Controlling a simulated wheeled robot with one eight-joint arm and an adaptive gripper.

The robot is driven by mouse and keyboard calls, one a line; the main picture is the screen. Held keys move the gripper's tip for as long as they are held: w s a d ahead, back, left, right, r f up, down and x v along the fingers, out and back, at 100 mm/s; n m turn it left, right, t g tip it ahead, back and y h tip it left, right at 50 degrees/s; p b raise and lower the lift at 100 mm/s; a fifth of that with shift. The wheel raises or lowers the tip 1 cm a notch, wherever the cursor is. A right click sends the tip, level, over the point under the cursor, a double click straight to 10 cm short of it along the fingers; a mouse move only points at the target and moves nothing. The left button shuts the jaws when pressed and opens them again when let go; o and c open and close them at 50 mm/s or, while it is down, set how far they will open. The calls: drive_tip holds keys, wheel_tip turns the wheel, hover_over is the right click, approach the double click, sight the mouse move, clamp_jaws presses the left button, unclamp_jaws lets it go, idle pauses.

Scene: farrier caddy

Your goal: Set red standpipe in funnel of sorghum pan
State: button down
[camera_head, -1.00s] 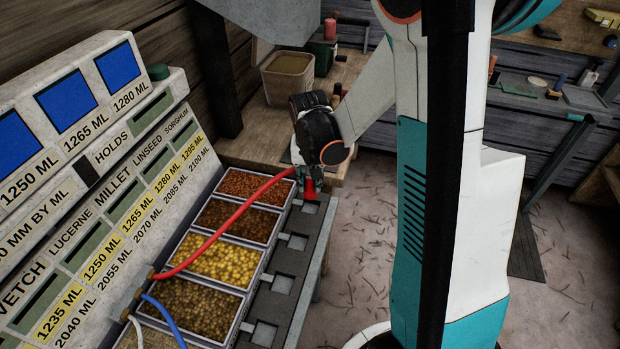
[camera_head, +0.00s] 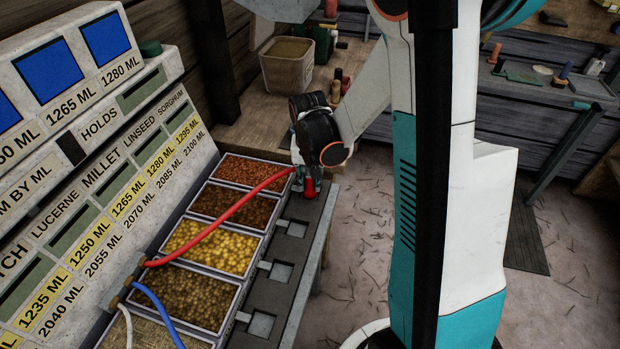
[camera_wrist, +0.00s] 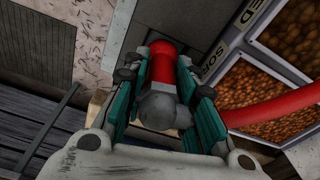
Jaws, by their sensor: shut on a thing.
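My gripper (camera_wrist: 162,88) is shut on the red standpipe (camera_wrist: 163,60), with one teal finger pad on each side. The standpipe has a grey elbow between the pads, and its red lower end points away from the wrist camera. In the head view, the red standpipe (camera_head: 309,189) hangs below my gripper (camera_head: 303,178), at the far end of the dark funnel rail. The sorghum pan (camera_head: 222,173) is the farthest pan, with red-brown grain, just left of my gripper. Its funnel is hidden under the gripper and standpipe, so I cannot tell whether the lower end is inside.
A red hose (camera_head: 215,233) runs from the panel across the pans to the standpipe. A blue hose (camera_head: 158,308) lies nearer. Several other pans with funnels, such as the millet funnel (camera_head: 276,270), line the rail. A bucket (camera_head: 287,68) stands on the bench behind.

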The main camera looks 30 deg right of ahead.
drive_tip(key=shift+f+b, duration=0.4)
drive_tip(key=shift+f, duration=0.1)
idle(0.3)
drive_tip(key=c, duration=1.2)
unclamp_jaws()
drive_tip(key=shift+r, duration=0.1)
drive_tip(key=r, duration=0.7)
drive_tip(key=s+r, duration=0.1)
drive_tip(key=r, duration=0.3)
drive_tip(key=shift+s+a+r, duration=0.1)
drive_tip(key=shift+a+r, duration=0.25)
drive_tip(key=shift+a, duration=0.05)
